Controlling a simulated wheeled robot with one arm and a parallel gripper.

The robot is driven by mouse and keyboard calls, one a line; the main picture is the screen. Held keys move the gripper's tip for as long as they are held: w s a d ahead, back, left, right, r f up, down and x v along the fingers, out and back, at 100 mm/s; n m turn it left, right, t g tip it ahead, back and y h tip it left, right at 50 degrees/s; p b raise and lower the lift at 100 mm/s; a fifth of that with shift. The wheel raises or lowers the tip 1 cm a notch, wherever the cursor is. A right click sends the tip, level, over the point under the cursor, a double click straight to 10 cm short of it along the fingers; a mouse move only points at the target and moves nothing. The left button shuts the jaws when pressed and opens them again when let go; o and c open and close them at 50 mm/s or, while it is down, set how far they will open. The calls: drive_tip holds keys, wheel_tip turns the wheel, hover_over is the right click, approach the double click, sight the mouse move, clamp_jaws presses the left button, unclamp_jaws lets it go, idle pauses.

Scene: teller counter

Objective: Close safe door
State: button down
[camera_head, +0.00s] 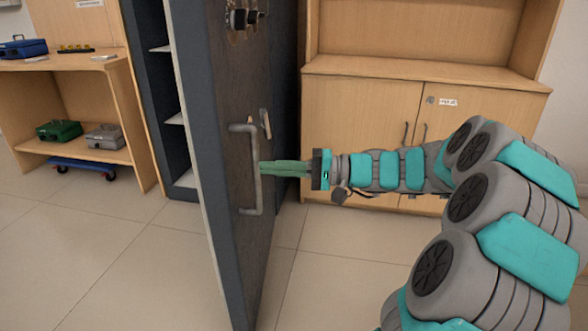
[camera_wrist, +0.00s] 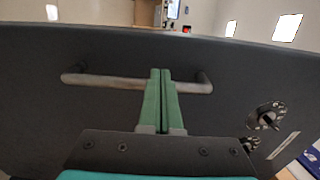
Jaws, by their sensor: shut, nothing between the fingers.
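The dark grey safe door (camera_head: 232,75) stands open, swung out towards me from the safe (camera_head: 151,60), whose interior with pale shelves shows to its left. The door's face carries a long metal pull handle (camera_head: 256,190), a small lever (camera_head: 265,122) and dials (camera_head: 243,18) near the top. My gripper (camera_head: 262,168) is shut and empty, with its green fingers pointing at the door and their tips at the pull handle. In the wrist view the fingers (camera_wrist: 161,72) cross in front of the handle bar (camera_wrist: 105,81); I cannot tell whether they touch it.
A wooden cabinet (camera_head: 365,120) with two doors stands behind my arm. At left, a wooden shelf unit (camera_head: 145,135) holds a blue box (camera_head: 23,48), a green box (camera_head: 59,130) and a grey box (camera_head: 105,138). The tiled floor (camera_head: 120,250) is clear left of the door.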

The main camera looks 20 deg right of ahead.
sight(230, 166)
drive_tip(key=shift+x, duration=3.05)
